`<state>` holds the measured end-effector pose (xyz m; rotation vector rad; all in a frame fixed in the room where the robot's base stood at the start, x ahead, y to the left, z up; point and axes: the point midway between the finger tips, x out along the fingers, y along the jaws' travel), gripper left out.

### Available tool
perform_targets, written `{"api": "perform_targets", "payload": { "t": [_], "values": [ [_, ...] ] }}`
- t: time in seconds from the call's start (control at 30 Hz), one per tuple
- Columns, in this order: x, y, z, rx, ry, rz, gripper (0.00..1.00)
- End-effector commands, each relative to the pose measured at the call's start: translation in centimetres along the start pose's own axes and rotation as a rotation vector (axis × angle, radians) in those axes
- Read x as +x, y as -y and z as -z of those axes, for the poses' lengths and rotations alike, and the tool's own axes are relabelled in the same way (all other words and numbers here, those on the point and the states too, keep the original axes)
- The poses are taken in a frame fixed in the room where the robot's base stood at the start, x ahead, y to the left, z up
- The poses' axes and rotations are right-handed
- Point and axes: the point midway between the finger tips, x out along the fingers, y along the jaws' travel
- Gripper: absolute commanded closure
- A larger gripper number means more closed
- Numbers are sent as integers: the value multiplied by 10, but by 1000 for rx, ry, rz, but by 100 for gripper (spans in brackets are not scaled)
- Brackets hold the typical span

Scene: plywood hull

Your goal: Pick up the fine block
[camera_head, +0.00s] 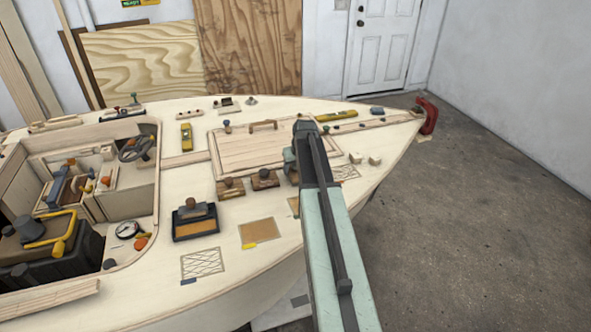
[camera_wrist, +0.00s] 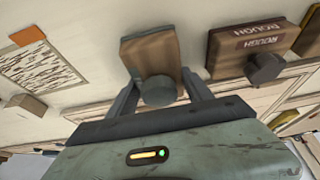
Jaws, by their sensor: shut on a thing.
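My gripper (camera_wrist: 160,92) is shut on a brown wooden sanding block (camera_wrist: 150,50) with a dark round knob. The knob (camera_wrist: 158,91) sits between the two fingers. No label shows on this block, so I cannot read whether it is the fine one. I cannot tell whether it is clear of the deck. In the head view my arm hides the held block. A similar block marked ROUGH (camera_wrist: 262,45) lies to its right in the wrist view, apart from it; it also shows in the head view (camera_head: 265,179).
Another knobbed block (camera_head: 230,187) lies left of the ROUGH one. A dark-based sander (camera_head: 195,222) and a tan sheet (camera_head: 260,231) lie nearer. A hatch panel (camera_head: 258,150) with a handle is behind. Two small pale blocks (camera_head: 375,160) lie right of my arm.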

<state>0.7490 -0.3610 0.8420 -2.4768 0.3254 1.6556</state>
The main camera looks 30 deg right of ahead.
Motion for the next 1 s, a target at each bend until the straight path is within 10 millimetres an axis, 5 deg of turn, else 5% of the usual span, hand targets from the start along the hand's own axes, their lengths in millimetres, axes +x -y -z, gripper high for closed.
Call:
{"api": "perform_targets", "payload": {
  "t": [0.2,0.7,1.0],
  "values": [
    [-36,1,15,-1,0,1,98],
    [-80,47,-92,-2,0,1,98],
    [-95,60,-119,-1,0,1,98]
  ]
}}
